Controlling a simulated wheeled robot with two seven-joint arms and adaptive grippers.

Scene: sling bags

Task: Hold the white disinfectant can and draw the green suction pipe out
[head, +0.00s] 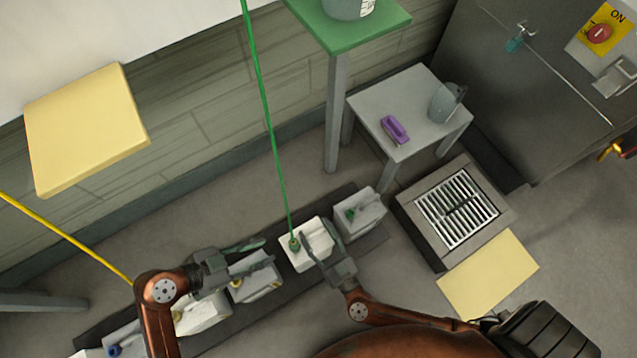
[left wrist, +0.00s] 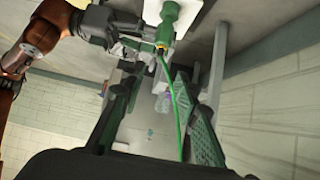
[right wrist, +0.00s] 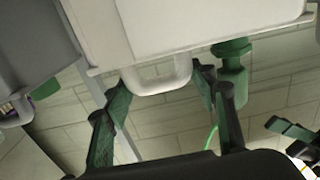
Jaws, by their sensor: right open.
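The white disinfectant can (head: 307,252) stands in a row of cans on the floor. The green suction pipe (head: 291,239) sits in its top, with a green hose rising from it. The pipe's green fitting also shows in the right wrist view (right wrist: 231,62) and in the left wrist view (left wrist: 168,22). My right gripper (head: 335,252) is open at the can; in the right wrist view its fingers (right wrist: 163,105) stand either side of the can's white handle (right wrist: 160,78), not closed on it. My left gripper (head: 262,254) is open and empty, left of the pipe and apart from it.
Neighbouring cans stand close on both sides, a grey one (head: 360,217) to the right and another (head: 255,284) under my left gripper. A low table (head: 418,108) and a floor grate (head: 456,210) lie right. A yellow hose (head: 70,238) crosses at left.

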